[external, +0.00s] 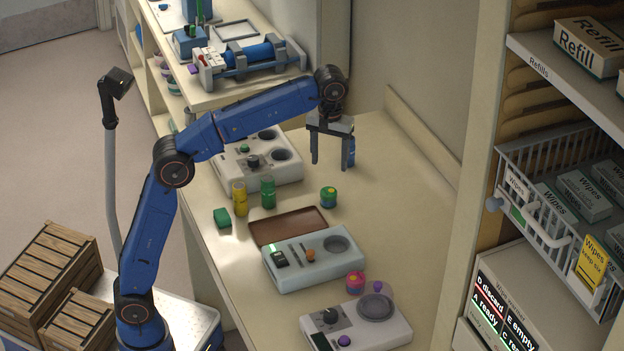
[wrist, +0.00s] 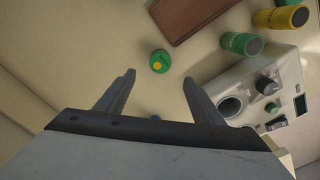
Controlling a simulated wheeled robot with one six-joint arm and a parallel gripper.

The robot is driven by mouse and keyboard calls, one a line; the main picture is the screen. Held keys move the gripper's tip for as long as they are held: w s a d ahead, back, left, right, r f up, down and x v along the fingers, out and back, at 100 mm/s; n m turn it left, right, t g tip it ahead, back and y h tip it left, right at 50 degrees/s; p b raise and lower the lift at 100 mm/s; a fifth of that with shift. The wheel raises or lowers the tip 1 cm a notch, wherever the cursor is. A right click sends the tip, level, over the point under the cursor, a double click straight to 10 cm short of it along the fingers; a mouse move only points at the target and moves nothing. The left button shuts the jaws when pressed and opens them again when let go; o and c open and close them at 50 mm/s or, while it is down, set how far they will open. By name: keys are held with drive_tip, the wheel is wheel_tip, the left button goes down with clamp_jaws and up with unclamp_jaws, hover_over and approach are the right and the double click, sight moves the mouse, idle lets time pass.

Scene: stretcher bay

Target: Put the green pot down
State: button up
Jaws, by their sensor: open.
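The green pot (external: 328,197) stands upright on the counter, a small round pot with a green top and a yellow and blue band below. In the wrist view the green pot (wrist: 159,63) shows from above with a yellow spot on its lid, just beyond and between the fingertips. My gripper (external: 331,165) is open and empty, pointing down above the counter, behind the pot in the external view. Its two fingers also show spread in the wrist view (wrist: 159,77). The pot is apart from both fingers.
A green cylinder (external: 268,192) and a yellow cylinder (external: 239,198) stand left of the pot, near a white device (external: 290,169). A brown tray (external: 275,228) and a pale device (external: 312,272) lie in front. The counter right of the pot is clear.

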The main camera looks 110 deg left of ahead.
wheel_tip(320, 180, up, 4)
approach(329, 191)
drive_tip(key=f, duration=0.5)
drive_tip(key=shift+w+a+f, duration=0.15)
drive_tip(key=shift+a+f, duration=0.1)
drive_tip(key=shift+d+f, duration=0.15)
drive_tip(key=shift+f, duration=1.15)
drive_tip(key=shift+d+f, duration=0.15)
drive_tip(key=shift+f, duration=1.15)
drive_tip(key=shift+s, duration=0.2)
drive_tip(key=c, duration=1.2)
drive_tip(key=shift+r, duration=0.1)
drive_tip(key=shift+c, duration=0.2)
